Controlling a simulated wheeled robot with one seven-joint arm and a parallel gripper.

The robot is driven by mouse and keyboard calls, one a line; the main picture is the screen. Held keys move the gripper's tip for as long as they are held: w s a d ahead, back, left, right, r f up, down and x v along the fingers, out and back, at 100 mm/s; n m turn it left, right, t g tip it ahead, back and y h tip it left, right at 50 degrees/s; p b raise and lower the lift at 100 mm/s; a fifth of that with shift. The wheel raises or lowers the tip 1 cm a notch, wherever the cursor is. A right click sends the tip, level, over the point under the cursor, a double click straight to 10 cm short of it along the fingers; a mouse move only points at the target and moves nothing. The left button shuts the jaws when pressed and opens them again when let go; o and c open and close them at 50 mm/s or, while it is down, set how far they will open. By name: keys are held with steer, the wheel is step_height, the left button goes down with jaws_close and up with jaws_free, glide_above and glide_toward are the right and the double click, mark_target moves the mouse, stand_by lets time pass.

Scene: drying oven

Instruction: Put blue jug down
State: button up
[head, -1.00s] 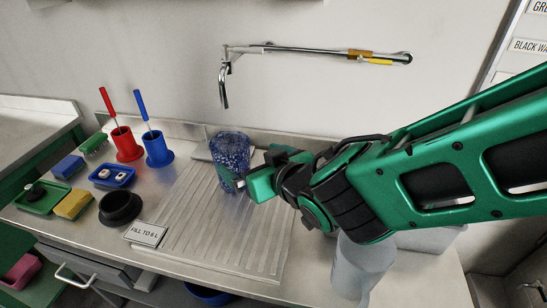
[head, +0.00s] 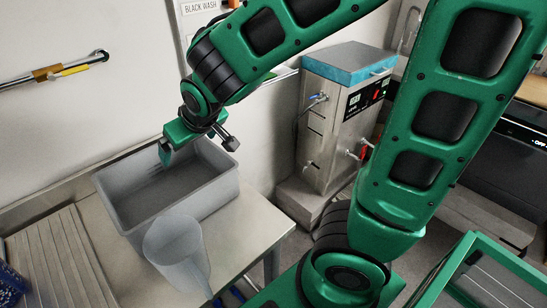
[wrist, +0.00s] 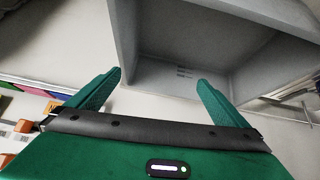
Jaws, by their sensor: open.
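The blue speckled jug (head: 9,284) shows only as a sliver at the far left edge of the head view, at the ribbed drainboard (head: 62,255). Most of it is out of frame. My gripper (head: 166,153) is well to the right of it, at the grey basin (head: 120,220), pointing down near the basin's back rim. In the wrist view my gripper (wrist: 159,78) has its two green fingers wide apart with nothing between them. The grey basin (wrist: 180,48) fills the view beyond the fingers.
A grey translucent jug (head: 178,247) stands in front of the basin on the steel counter (head: 240,225). A steel machine with a blue top (head: 345,65) stands at the right. A wall pipe with a yellow part (head: 70,71) is at upper left.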

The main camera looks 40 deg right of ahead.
steer(key=s+d+m+g+h, duration=0.15)
steer(key=s+d, duration=0.25)
steer(key=d, duration=0.6)
steer(key=s+d+m+g, duration=0.2)
steer(key=s+d, duration=0.2)
steer(key=s, duration=0.3)
steer(key=s+d+m+g, duration=0.1)
steer(key=s+d, duration=0.3)
steer(key=s, duration=0.4)
steer(key=s+d+m+g+y, duration=0.1)
steer(key=s+d+m+g, duration=0.1)
steer(key=s+d+m, duration=0.2)
steer(key=s, duration=0.3)
steer(key=shift+s+r+g, duration=0.15)
steer(key=shift+r+g, duration=0.05)
steer(key=shift+g, duration=0.15)
steer(key=shift+w+d+f, duration=0.1)
steer(key=shift+w+f, duration=0.15)
steer(key=shift+w, duration=0.4)
steer(key=shift+c, duration=0.5)
